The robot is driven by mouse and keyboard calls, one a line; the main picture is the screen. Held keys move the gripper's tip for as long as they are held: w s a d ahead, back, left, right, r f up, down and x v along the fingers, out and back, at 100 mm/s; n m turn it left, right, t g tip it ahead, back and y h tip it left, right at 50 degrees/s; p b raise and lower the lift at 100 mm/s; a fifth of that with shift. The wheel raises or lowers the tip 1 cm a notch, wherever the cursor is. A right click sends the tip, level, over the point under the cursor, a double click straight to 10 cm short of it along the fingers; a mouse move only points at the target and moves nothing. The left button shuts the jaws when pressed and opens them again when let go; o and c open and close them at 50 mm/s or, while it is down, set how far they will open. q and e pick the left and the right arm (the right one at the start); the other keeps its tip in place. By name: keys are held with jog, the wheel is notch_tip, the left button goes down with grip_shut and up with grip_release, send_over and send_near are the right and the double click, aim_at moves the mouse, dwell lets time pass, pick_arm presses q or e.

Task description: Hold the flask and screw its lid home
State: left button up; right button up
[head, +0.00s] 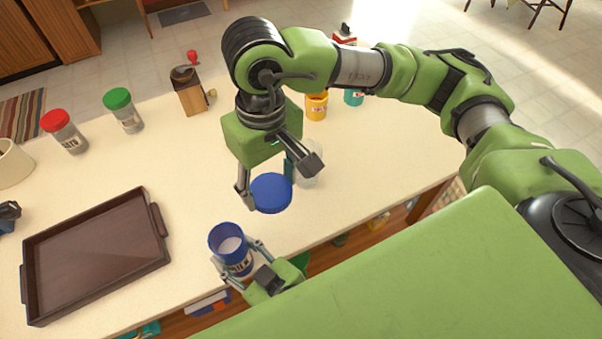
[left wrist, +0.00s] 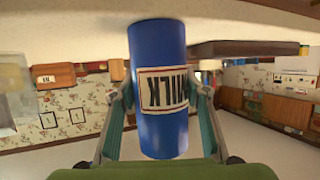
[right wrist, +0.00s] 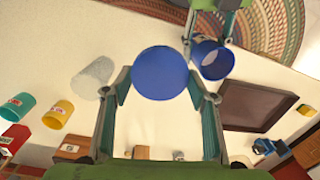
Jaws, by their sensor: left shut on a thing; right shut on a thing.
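The flask is a blue cylinder with a white MILK label (head: 230,242), its open top facing up and pale contents showing inside. My left gripper (head: 237,258) is shut around its sides; the left wrist view shows the flask (left wrist: 158,55) between both fingers. The lid is a round blue disc (head: 271,194). My right gripper (head: 266,184) is shut on the lid's edge; the right wrist view shows the lid (right wrist: 160,73) between the fingertips. The lid is apart from the flask, up and to its right in the head view. The lid's underside is hidden.
A brown tray (head: 95,257) lies on the counter at left. Red-lidded (head: 66,135) and green-lidded (head: 124,112) jars stand behind it, near a wooden grinder (head: 190,97). A clear container (head: 310,168) stands close behind the lid. A yellow cup (head: 316,107) is farther back.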

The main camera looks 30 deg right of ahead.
aim_at(220, 229)
jog(key=s+a+r+n, duration=0.2)
jog(key=a+n, duration=0.1)
jog(key=a, duration=0.7)
jog(key=shift+a+n, duration=0.3)
jog(key=shift+a, duration=0.1)
jog(key=shift+s+f, duration=0.1)
jog(key=shift+f, duration=2.25)
jog(key=shift+f, duration=0.65)
dwell(0.5)
jog(key=o, duration=1.4)
jog(key=shift+o, duration=0.2)
